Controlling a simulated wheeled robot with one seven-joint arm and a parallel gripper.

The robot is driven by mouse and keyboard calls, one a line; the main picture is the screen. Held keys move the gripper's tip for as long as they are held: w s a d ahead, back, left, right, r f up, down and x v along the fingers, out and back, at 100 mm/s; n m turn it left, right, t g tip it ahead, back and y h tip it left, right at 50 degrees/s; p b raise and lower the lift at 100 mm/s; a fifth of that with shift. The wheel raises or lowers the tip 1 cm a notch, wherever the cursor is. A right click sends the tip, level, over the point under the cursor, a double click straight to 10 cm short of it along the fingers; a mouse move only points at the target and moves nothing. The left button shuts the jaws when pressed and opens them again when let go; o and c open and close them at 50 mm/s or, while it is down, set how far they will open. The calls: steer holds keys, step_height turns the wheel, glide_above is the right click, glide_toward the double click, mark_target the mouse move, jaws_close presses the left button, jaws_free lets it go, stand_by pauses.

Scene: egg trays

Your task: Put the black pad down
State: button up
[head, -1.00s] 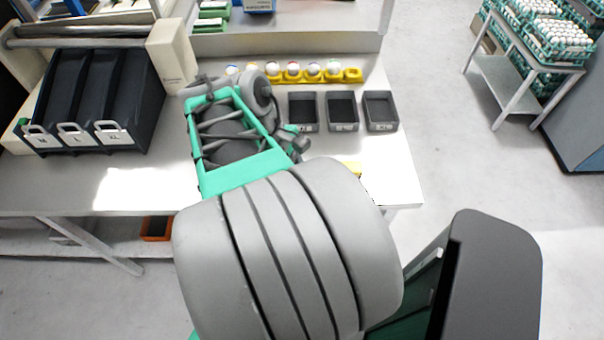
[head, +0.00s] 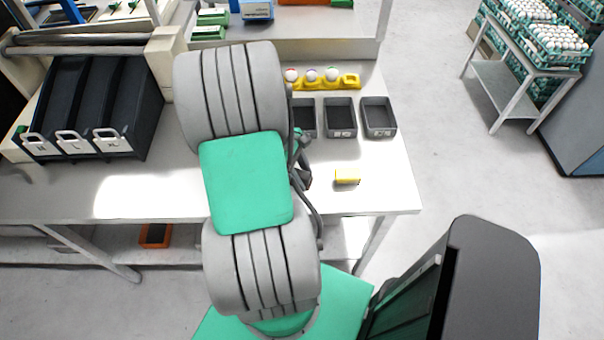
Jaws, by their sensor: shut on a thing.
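I do not see the black pad in the head view. My gripper is hidden too: my own grey and green arm covers the middle of the table, and no fingertips show. Some dark parts and cables stick out along the arm's right side, but I cannot make out a gripper or a pad among them. The white table (head: 375,190) shows on both sides of my arm.
Small dark bins (head: 340,118) stand right of my arm, the leftmost partly covered. Behind them is a yellow egg holder (head: 350,82). A black divided rack (head: 85,110) stands left. Bare table lies around the block.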

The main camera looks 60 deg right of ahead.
steer(key=shift+f, duration=0.15)
steer(key=o, duration=1.2)
steer(key=v, duration=1.2)
steer(key=w+a+r+t+h, duration=0.25)
steer(key=w+a, duration=0.25)
steer(key=w, duration=0.3)
steer(key=w+a+r+t+y, duration=0.1)
steer(key=w+a+t, duration=0.1)
steer(key=a, duration=0.7)
steer(key=w+a+r+t+y, duration=0.1)
steer(key=w+a+r+t, duration=0.1)
steer(key=a, duration=0.7)
steer(key=w+a+r+t+y, duration=0.1)
steer(key=w+a+r+t, duration=0.1)
steer(key=a, duration=0.6)
steer(key=shift+w+a+r+m, duration=0.15)
steer(key=shift+w+a+m, duration=0.15)
steer(key=shift+w+a, duration=0.15)
steer(key=shift+d, duration=0.1)
